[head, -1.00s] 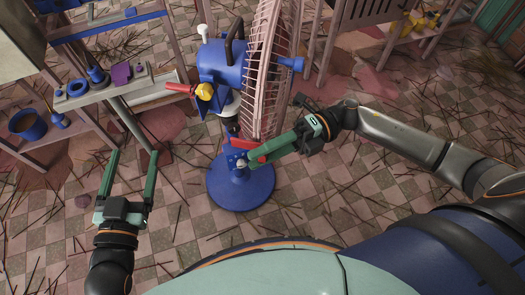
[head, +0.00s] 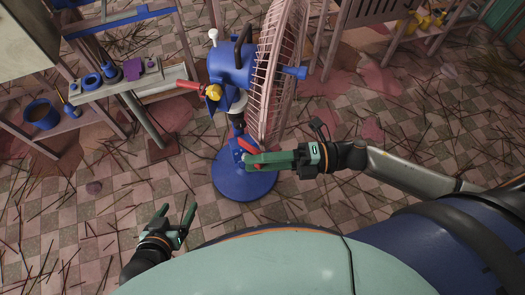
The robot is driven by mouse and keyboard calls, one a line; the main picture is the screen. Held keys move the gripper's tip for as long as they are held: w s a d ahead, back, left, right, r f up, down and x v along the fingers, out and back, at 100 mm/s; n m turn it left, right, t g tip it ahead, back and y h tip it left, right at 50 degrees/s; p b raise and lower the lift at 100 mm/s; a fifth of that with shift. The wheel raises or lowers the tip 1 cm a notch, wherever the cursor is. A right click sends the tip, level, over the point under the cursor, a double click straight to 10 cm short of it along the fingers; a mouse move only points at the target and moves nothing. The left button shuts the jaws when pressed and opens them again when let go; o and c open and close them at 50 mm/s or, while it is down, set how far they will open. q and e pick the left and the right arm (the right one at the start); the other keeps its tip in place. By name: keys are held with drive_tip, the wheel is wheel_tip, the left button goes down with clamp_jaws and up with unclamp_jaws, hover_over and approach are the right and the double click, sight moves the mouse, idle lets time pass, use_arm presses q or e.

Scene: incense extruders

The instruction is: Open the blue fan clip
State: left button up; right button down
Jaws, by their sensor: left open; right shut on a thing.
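The blue fan (head: 232,62) with a pale pink cage (head: 281,60) stands on a round blue base (head: 238,184). Low on its stand is the blue clip (head: 236,150), which has a red lever (head: 247,143). My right gripper (head: 248,159) reaches in from the right at the clip. It is shut on the red lever, and its fingers partly cover the clip and lever. How far open the clip is cannot be told. My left gripper (head: 175,214) is open and empty above the floor, left of the base and apart from the fan.
A shelf (head: 128,83) at upper left holds blue parts and a purple block (head: 132,69). A blue pot (head: 42,113) stands on the lower shelf. Thin sticks litter the tiled floor.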

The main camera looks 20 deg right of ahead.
drive_tip(key=m+t, duration=0.1)
drive_tip(key=a+m+t+h+p, duration=0.1)
drive_tip(key=t, duration=0.1)
drive_tip(key=a+m+t+p, duration=0.1)
drive_tip(key=t, duration=0.1)
drive_tip(key=shift+s+h, duration=0.2)
drive_tip(key=shift+h, duration=0.2)
drive_tip(key=shift+m, duration=0.3)
drive_tip(key=c, duration=0.9)
unclamp_jaws()
drive_tip(key=o, duration=0.4)
drive_tip(key=shift+s, duration=0.1)
drive_tip(key=v, duration=1.2)
drive_tip(key=shift+s+d, duration=0.1)
drive_tip(key=shift+d, duration=0.1)
